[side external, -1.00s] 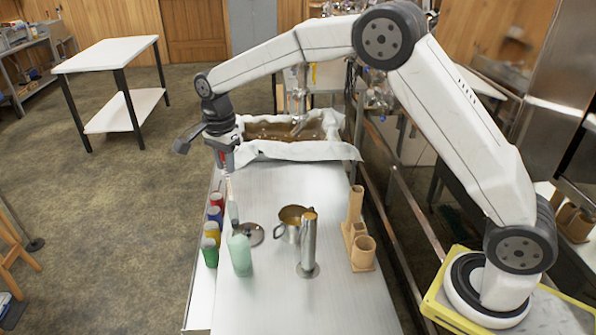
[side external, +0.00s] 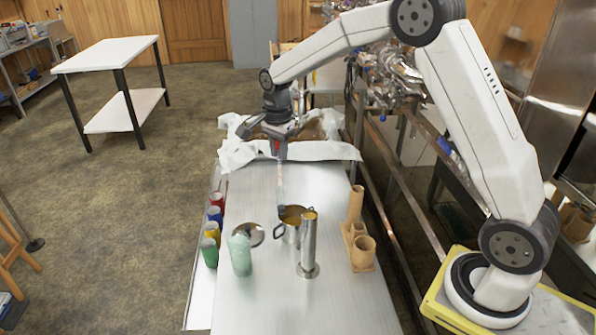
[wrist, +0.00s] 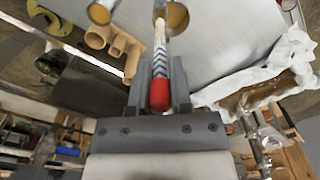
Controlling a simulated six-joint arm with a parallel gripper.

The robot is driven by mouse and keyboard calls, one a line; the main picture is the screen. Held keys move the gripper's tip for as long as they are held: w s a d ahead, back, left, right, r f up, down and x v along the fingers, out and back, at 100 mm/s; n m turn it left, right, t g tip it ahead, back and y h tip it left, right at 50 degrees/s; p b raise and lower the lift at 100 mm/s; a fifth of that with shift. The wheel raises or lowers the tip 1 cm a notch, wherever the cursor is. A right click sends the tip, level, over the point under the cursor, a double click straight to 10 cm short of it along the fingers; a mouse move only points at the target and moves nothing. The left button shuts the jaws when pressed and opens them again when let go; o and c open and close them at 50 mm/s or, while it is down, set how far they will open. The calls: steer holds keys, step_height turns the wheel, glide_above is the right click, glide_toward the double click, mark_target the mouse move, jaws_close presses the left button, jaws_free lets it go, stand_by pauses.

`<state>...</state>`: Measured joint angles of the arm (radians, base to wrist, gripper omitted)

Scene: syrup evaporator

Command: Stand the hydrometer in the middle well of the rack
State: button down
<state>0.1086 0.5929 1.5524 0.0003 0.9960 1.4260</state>
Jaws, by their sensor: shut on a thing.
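The hydrometer (side external: 280,182) is a slim, pale stem, gripped near its top and hanging roughly upright below my gripper (side external: 279,157). In the wrist view, its red end and blue striped stem (wrist: 160,68) lie between my closed fingers (wrist: 159,92). Its lower end is by the metal mug in the side view; whether they touch I cannot tell. The tan rack (side external: 362,256) stands right of it, with a tall tube at the back, a smaller middle well (side external: 359,230) and a wide front cup. The rack also shows in the wrist view (wrist: 116,43).
The metal mug (side external: 291,232) and a tall metal cylinder (side external: 308,245) stand between the hydrometer and the rack's front. The evaporator pan (side external: 310,130) is behind.

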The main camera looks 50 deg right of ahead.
steer(key=s+d+f+m, duration=0.3)
steer(key=s+d, duration=1.3)
steer(key=shift+d, duration=0.2)
steer(key=shift+f, duration=0.15)
step_height(320, 180, down, 10)
steer(key=shift+f, duration=0.25)
stand_by(1.0)
stand_by(0.4)
steer(key=shift+c, duration=2.3)
jaws_free()
